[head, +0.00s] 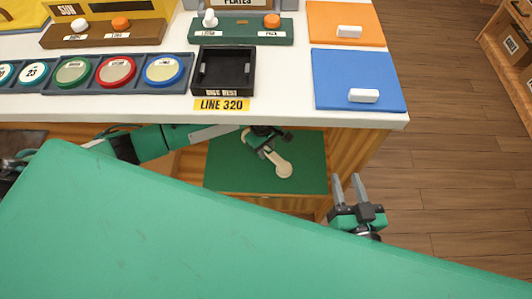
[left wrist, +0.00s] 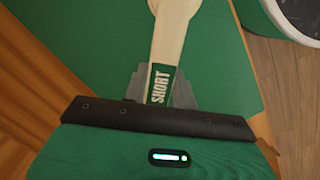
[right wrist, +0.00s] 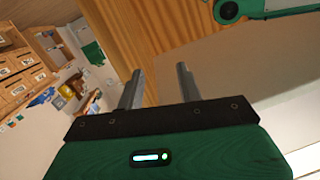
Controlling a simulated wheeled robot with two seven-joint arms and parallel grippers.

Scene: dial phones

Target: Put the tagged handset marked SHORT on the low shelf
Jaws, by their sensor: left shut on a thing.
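A cream handset (head: 283,167) with a green tag reading SHORT shows in the left wrist view (left wrist: 171,40). My left gripper (head: 262,143) is shut on it around the tagged part. In the left wrist view the gripper (left wrist: 160,88) has a finger on each side of the tag. The handset is over the green-topped low shelf (head: 225,165) below the counter; I cannot tell whether it touches the surface. My right gripper (head: 349,190) is open and empty, right of the shelf. Its parted fingers also show in the right wrist view (right wrist: 160,88).
The white counter (head: 290,118) overhangs the low shelf. On it are a black tray (head: 224,72) above a LINE 320 label (head: 222,105), several round dial discs (head: 117,71), a blue pad (head: 355,80) and an orange pad (head: 340,15). Wooden floor (head: 450,150) lies clear at right.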

